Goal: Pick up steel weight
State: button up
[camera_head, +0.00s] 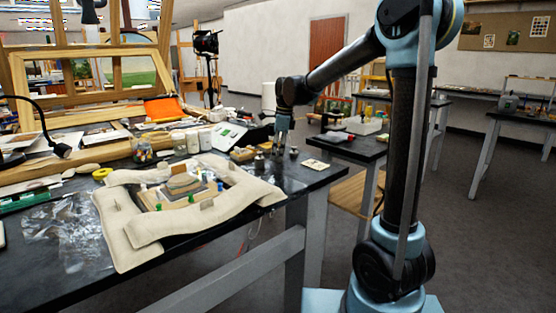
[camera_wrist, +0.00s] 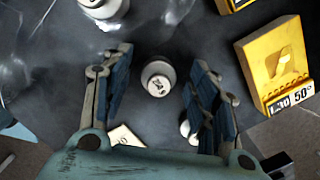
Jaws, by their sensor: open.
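A steel weight (camera_wrist: 158,78), round with a pale marked top, stands on the dark tabletop in the wrist view. It shows between the two blue-padded fingers of my gripper (camera_wrist: 160,66), with a gap on both sides. My gripper is open and empty. A larger metal weight (camera_wrist: 103,8) is cut off at the top left edge. Another small metal piece (camera_wrist: 185,129) is partly hidden by the right finger. In the head view my gripper (camera_head: 283,130) points down over the table's right end, near small metal weights (camera_head: 259,161) (camera_head: 294,152).
A yellow box (camera_wrist: 272,62) with a number label stands to the right in the wrist view. A pale card (camera_wrist: 123,136) lies near the left finger. In the head view, cream padded cushions (camera_head: 195,230) surround a fragment, and jars (camera_head: 179,143) stand behind. The table's edge is close.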

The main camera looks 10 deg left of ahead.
jog(key=shift+c, duration=0.3)
jog(key=c, duration=1.1)
